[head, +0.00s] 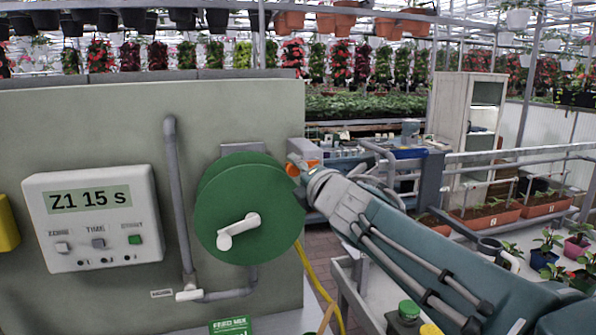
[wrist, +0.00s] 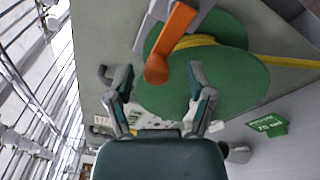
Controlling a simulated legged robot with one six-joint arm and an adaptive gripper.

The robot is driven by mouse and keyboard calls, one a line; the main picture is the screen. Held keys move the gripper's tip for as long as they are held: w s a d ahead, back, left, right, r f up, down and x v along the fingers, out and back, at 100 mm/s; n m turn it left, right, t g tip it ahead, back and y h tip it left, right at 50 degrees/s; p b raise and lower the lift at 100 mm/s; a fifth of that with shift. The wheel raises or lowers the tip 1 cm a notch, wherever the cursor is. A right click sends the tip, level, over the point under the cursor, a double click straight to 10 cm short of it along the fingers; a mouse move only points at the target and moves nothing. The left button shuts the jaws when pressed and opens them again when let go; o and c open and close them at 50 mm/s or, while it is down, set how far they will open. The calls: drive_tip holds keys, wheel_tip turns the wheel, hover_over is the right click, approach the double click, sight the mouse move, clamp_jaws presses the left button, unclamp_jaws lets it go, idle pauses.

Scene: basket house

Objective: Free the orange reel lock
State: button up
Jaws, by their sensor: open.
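The orange reel lock (wrist: 174,38) is a lever with a rounded end, mounted on a grey bracket at the side of the green hose reel (head: 238,208). In the head view, the orange lock (head: 309,164) shows only in part at the reel's right edge, beside my gripper (head: 299,178). In the wrist view, my gripper (wrist: 159,76) is open and empty. The lock's rounded end appears between the two fingers near their tips. I cannot tell how deep it sits between them, and no finger visibly touches it. The reel also fills the upper right of the wrist view (wrist: 225,80).
The reel's white crank (head: 240,229) sticks out of its front face. A yellow hose (head: 312,270) hangs below the reel. A control box (head: 95,218) reading "Z1 15 s" and a grey pipe (head: 175,200) are on the panel to the left.

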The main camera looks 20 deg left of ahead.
drive_tip(key=shift+w+a, duration=0.45)
drive_tip(key=shift+a, duration=0.2)
drive_tip(key=shift+a+f, duration=0.1)
drive_tip(key=shift+a, duration=0.3)
drive_tip(key=shift+d, duration=0.3)
clamp_jaws()
